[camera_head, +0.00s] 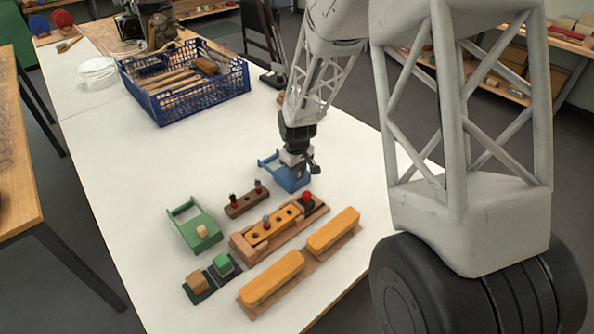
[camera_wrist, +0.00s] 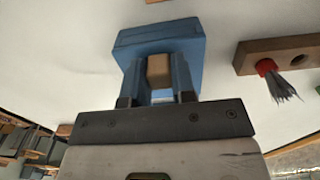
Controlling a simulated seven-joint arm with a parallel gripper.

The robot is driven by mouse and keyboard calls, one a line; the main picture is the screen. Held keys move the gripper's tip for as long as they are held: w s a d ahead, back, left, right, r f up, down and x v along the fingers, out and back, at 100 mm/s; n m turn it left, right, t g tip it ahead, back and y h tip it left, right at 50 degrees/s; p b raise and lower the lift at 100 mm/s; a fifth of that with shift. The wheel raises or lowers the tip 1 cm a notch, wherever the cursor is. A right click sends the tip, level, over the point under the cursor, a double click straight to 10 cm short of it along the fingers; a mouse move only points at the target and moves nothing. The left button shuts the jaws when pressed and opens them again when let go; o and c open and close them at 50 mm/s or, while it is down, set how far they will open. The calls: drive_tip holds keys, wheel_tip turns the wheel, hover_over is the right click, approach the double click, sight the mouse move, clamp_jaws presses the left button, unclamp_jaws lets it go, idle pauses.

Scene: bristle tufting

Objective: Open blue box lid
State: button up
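The blue box (camera_head: 288,178) stands upright near the right edge of the white table, below my gripper (camera_head: 298,165). In the wrist view the blue box (camera_wrist: 160,42) lies straight ahead of my gripper (camera_wrist: 158,78). A small wooden knob (camera_wrist: 158,68) on the box sits between the two fingers, which flank it with no visible gap, so my gripper looks shut on it. The lid looks down, though my gripper hides part of the box in the head view. Blue arms stick out from the box's far left side.
A green box (camera_head: 196,226) with a wooden knob stands to the left. A brown rack (camera_head: 246,203) with tufts, also in the wrist view (camera_wrist: 285,54), and a wooden fixture (camera_head: 280,232) are close by. A blue crate (camera_head: 185,108) is behind; white table between is clear.

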clamp_jaws()
drive_tip(key=w+a, duration=0.6)
drive_tip(key=shift+w+a, duration=0.35)
drive_tip(key=shift+r, duration=0.1)
drive_tip(key=o, duration=0.5)
unclamp_jaws()
drive_tip(key=shift+r, duration=3.85)
